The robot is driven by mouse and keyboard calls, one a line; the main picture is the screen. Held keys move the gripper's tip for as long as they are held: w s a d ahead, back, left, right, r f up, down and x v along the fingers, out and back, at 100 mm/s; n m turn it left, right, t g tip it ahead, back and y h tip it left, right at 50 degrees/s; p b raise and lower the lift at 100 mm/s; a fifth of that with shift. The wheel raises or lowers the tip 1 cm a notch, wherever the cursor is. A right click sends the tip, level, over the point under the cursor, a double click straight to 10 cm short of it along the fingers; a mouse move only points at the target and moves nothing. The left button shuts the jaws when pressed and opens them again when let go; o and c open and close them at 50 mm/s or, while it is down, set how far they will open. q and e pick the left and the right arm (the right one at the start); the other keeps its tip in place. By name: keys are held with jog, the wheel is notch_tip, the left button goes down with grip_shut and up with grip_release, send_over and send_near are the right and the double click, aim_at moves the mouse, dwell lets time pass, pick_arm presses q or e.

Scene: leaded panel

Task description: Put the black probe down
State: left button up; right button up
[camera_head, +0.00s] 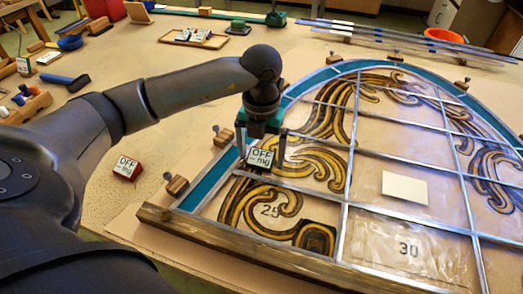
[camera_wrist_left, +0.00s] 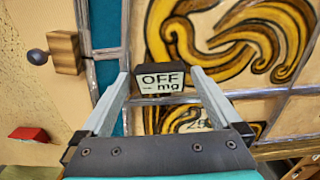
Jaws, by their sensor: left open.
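The black probe (camera_head: 261,157), a small dark block with a white face reading "OFF mg", is at the left part of the leaded panel (camera_head: 345,140), near a lead line. Its face also shows in the left wrist view (camera_wrist_left: 163,80). My left gripper (camera_head: 262,145) is open, with its fingers on either side of the probe; in the left wrist view the fingertips (camera_wrist_left: 160,72) look apart from it. I cannot tell exactly how the probe's underside meets the panel. My right gripper is in neither view.
A red block with a similar "OFF" face (camera_head: 127,167) stands on the table left of the panel. Wooden blocks with knobs (camera_head: 177,185) line the panel's edge, and a wooden bar (camera_head: 250,240) runs along its front. A cream card (camera_head: 405,187) lies on the panel. Bare table (camera_head: 190,110) shows behind my arm.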

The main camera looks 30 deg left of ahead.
aim_at(261, 155)
pick_arm(q)
jog(key=shift+r, duration=0.35)
notch_tip(261, 155, up, 12)
jog(key=p, duration=0.2)
jog(key=shift+f, duration=0.15)
